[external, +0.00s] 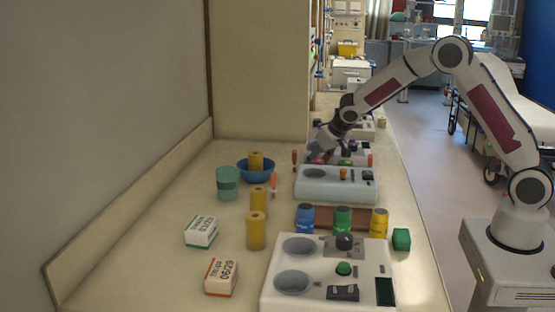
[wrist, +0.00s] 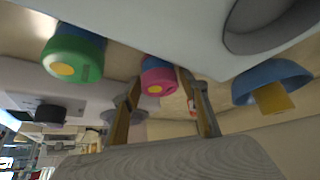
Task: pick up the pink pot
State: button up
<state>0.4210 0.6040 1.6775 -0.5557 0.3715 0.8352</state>
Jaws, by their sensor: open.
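The pink pot (wrist: 157,76) shows in the wrist view as a pink, rounded end with a yellow disc and some blue on its side. It appears between the two fingers of my gripper (wrist: 163,80), which are apart. I cannot tell whether either finger touches it. In the external view my gripper (external: 318,150) is low over the counter, behind the pale blue device (external: 325,187). A small patch of pink shows there, but the pot is mostly hidden by the gripper and the device.
A green pot (wrist: 72,57) is beside the pink one in the wrist view. A blue bowl (wrist: 270,78) holds a yellow cylinder. Yellow cylinders, a teal cup (external: 227,184), labelled boxes and a white device (external: 375,262) stand nearer the camera. The counter's left front is mostly clear.

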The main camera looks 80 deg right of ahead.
aim_at(317, 161)
jog(key=shift+c, duration=0.3)
jog(key=c, duration=0.8)
jog(key=shift+r, duration=0.1)
jog(key=shift+r, duration=4.95)
